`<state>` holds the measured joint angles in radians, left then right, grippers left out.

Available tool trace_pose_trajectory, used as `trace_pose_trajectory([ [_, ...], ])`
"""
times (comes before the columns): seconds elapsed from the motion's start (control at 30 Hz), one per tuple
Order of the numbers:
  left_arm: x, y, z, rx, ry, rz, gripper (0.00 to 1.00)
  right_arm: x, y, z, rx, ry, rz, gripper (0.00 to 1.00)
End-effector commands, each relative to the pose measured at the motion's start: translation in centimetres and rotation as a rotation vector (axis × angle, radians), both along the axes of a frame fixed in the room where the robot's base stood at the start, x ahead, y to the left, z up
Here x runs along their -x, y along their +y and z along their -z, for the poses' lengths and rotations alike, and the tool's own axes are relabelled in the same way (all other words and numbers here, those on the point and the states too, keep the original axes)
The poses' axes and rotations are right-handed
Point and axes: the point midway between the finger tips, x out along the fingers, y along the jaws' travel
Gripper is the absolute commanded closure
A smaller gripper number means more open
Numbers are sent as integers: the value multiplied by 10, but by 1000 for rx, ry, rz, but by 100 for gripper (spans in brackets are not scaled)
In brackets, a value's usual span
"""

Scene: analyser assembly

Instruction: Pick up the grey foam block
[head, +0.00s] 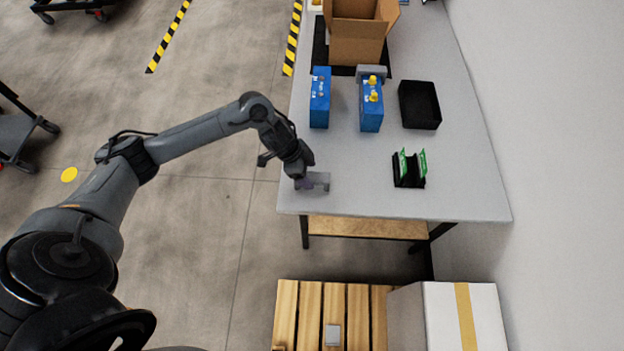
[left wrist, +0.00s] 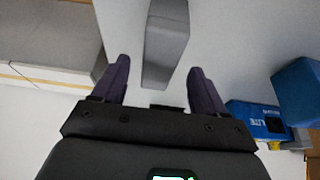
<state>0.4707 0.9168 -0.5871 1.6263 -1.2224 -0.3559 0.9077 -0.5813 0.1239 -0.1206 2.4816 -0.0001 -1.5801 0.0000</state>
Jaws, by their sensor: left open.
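A grey foam block (head: 320,178) lies on the near left part of the table, close to the edge. My left gripper (head: 304,184) is open at the block's left end, with its arm coming in from the left. In the left wrist view the grey block (left wrist: 166,42) shows ahead of and between the two purple fingers of the open gripper (left wrist: 158,75). Whether a finger touches it cannot be told. A similar grey piece (head: 371,72) sits behind a blue box farther back. My right gripper is out of view.
Two blue boxes (head: 320,97) (head: 370,105) stand on the table (head: 345,200) beyond the block. A black tray (head: 420,104) and a black rack with green boards (head: 409,172) are to the right. An open carton (head: 356,42) stands at the back. Table between block and rack is clear.

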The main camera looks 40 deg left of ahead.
Motion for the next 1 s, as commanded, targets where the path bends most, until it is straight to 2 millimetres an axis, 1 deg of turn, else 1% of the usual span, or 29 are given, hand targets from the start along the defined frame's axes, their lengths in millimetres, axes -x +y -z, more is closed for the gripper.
trace_pose_trajectory([
  [0.2, -6, -11, 26, 1, 2, 0, 28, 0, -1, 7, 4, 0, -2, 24],
  [0.33, -10, -14, 39, 0, 1, -2, 28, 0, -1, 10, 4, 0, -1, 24],
  [0.47, -11, -16, 44, 0, 0, -1, 28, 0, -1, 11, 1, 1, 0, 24],
  [0.67, -11, -16, 44, 0, 0, -1, 28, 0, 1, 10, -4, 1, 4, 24],
  [0.7, -11, -16, 44, 0, 0, -1, 31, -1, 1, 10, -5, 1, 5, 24],
  [0.77, -11, -16, 44, 0, 0, -1, 40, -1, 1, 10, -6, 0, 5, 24],
  [1.0, -11, -16, 44, 0, 0, -1, 77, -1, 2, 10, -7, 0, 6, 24],
])
